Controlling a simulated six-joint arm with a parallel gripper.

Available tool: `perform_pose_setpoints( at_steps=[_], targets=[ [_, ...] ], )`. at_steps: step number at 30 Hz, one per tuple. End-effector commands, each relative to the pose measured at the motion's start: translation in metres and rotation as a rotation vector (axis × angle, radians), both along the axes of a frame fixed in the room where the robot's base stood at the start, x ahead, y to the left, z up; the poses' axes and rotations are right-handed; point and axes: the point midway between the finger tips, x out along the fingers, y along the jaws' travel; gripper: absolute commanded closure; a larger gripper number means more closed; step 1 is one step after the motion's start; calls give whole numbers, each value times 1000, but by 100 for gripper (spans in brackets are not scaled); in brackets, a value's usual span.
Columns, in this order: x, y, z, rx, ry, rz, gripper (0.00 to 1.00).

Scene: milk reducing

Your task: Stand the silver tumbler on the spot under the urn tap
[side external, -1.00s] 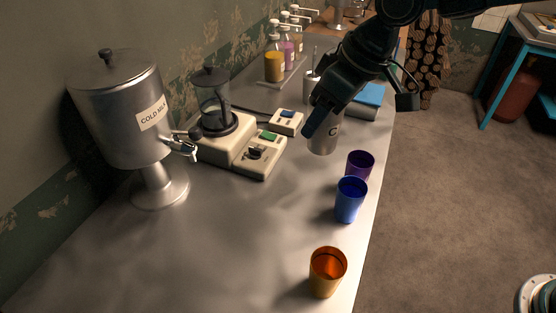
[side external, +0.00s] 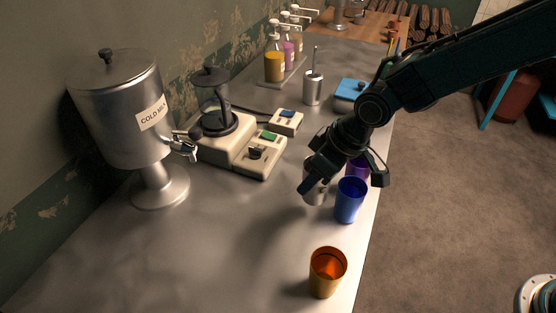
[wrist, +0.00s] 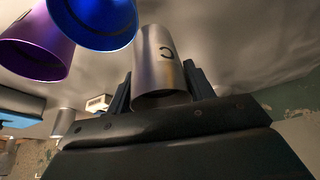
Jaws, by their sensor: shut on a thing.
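The silver tumbler (side external: 316,191) is in my gripper (side external: 318,178), close to the left of the blue tumbler in the side view. In the wrist view the silver tumbler (wrist: 159,70), marked with a dark letter, sits between the two dark fingers of my gripper (wrist: 158,88), which are shut on it. Whether its base touches the counter is unclear. The urn (side external: 118,105), labelled COLD MILK, stands at the left with its tap (side external: 182,148) pointing right. The counter below the tap (side external: 200,190) is bare; I see no distinct mark there.
The blue tumbler (side external: 349,202), purple tumbler (side external: 357,170) and orange tumbler (side external: 327,273) stand along the counter's right edge. A cream blender base (side external: 232,140) with a control box is behind the tap. The counter's front middle is clear.

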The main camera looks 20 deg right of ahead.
Motion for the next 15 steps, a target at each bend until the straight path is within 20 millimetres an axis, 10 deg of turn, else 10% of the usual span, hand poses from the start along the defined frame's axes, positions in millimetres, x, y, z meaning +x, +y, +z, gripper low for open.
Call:
perform_pose_setpoints(
  at_steps=[15],
  targets=[
    [0,0,-39,-1,2,0,70]
  ],
)
